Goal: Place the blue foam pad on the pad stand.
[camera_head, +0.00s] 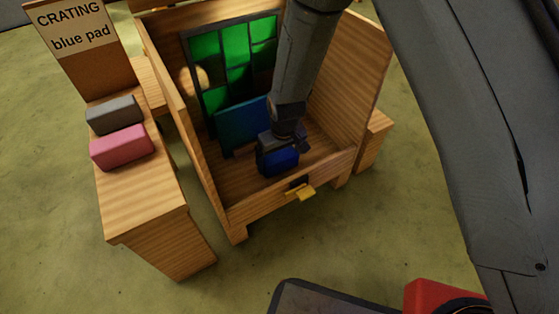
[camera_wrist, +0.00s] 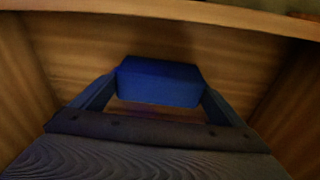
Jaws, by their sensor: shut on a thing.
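The blue foam pad (camera_head: 276,161) is a small dark blue block inside an open wooden crate (camera_head: 245,208). My gripper (camera_head: 284,145) comes down from above and is shut on it. In the wrist view the pad (camera_wrist: 158,82) sits between the two fingers. It is close to the crate's front board; I cannot tell whether it touches the floor. A wooden stand (camera_head: 145,205) left of the crate holds a grey pad (camera_head: 114,115) and a pink pad (camera_head: 121,147). I cannot tell for sure which thing is the pad stand.
A dark-framed panel with green panes (camera_head: 236,50) stands at the crate's back. A blue flat piece (camera_head: 240,124) is in front of its lower part. A yellow latch (camera_head: 300,192) juts from the crate's front. A sign (camera_head: 76,27) reads "CRATING blue pad". Side walls flank my gripper.

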